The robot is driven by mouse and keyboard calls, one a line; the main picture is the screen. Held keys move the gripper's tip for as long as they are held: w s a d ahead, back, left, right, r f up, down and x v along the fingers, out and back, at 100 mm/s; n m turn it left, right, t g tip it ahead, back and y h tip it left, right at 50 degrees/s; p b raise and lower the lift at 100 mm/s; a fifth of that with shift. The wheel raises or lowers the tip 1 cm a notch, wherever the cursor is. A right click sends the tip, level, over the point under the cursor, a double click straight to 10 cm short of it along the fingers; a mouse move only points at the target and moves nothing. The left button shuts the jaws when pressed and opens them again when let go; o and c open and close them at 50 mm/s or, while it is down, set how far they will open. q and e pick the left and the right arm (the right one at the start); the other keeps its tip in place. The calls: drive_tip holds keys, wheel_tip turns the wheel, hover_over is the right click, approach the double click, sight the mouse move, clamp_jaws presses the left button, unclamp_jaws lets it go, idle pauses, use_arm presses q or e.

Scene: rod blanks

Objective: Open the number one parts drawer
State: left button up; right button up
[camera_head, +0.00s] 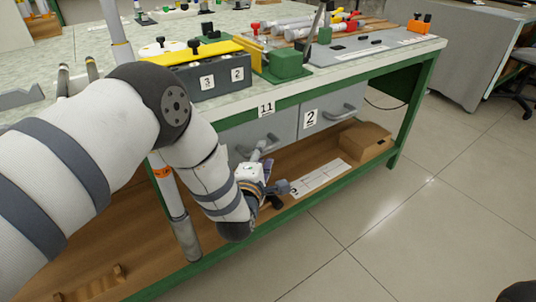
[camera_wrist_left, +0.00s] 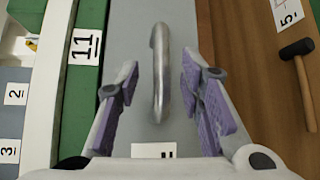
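The left parts drawer (camera_head: 281,125) is a grey front under the bench top and looks shut. It carries a curved metal handle (camera_head: 262,147), partly hidden by my left arm. In the left wrist view the handle (camera_wrist_left: 160,72) stands between the fingers of my left gripper (camera_wrist_left: 165,95). The gripper is open, with a gap on both sides of the handle. A white label (camera_wrist_left: 153,150) on this drawer is cut off, so its number is not fully readable. In the head view my left gripper (camera_head: 264,170) is low before the drawer. My right gripper is not seen.
Drawer 2 (camera_head: 318,121) with its own handle is to the right and shut. A cardboard box (camera_head: 366,141) sits on the wooden lower shelf. A hammer (camera_wrist_left: 298,60) lies near a label 5 (camera_wrist_left: 289,14). The bench top holds several tools.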

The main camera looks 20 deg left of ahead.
sight(264, 152)
use_arm(q)
drive_tip(key=w, duration=0.3)
drive_tip(key=shift+w+a+f+b, duration=0.2)
drive_tip(key=shift+w+f+b, duration=0.1)
drive_tip(key=shift+w+b, duration=0.05)
clamp_jaws()
